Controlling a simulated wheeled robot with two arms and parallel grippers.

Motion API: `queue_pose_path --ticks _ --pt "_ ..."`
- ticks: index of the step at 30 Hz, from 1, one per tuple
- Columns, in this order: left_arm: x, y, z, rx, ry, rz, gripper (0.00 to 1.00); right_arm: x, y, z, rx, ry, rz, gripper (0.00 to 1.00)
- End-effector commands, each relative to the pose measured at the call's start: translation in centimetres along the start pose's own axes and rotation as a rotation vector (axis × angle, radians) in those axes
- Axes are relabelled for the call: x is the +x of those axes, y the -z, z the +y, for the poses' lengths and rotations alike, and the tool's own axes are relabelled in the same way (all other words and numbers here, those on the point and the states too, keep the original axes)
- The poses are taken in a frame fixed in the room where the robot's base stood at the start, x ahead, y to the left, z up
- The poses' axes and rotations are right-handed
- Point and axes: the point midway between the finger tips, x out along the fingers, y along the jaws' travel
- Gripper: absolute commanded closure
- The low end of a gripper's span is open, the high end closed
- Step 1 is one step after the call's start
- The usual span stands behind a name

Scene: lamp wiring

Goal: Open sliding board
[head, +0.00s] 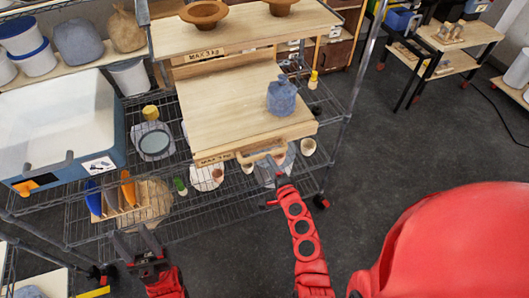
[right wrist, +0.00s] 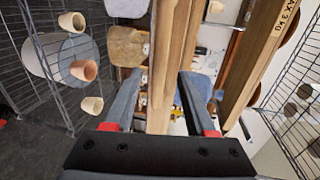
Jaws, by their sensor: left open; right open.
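The sliding board (head: 225,105) is a pale wooden panel on the wire rack, with a wooden handle (head: 262,153) on its front edge. It sticks out in front of the upper board, and a blue-grey lumpy bag (head: 282,97) stands on its right part. My right gripper (head: 278,170) is at the handle, partly hidden in the head view. In the right wrist view its fingers (right wrist: 158,100) are open on either side of a wooden bar (right wrist: 161,75), which seems to be the handle; contact cannot be told. My left gripper (head: 138,243) is open and empty, low in front of the rack.
The upper board (head: 240,30) carries brown bowls (head: 204,13). A blue-and-white bin (head: 60,125) stands at the left. The wire shelf (head: 215,205) below holds small pots, a round lens-like disc (head: 154,143) and coloured tools.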

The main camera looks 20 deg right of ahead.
Motion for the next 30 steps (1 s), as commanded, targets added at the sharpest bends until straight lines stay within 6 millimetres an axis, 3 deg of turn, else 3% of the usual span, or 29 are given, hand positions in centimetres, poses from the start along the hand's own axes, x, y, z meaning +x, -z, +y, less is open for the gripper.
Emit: queue_pose_path --ticks 3,9,15,23,30 --pt "0.0 0.0 0.0 0.0 0.0 0.0 0.5 2.4 0.0 -0.1 -0.002 0.002 -0.001 0.44" --pt "-0.4 -0.1 0.0 0.0 0.0 0.0 0.5 5.2 -0.1 0.2 -0.001 -0.001 -0.002 0.44" --pt "-0.5 -0.1 0.0 0.0 0.0 0.0 0.5 6.4 0.1 0.0 -0.002 0.001 0.002 0.44" --pt "-0.5 -0.1 0.0 0.0 0.0 0.0 0.5 6.5 0.1 0.0 -0.001 0.0 0.003 0.44" --pt "-0.5 -0.1 0.0 0.0 0.0 0.0 0.5 6.5 0.1 0.0 0.0 0.0 0.002 0.84"
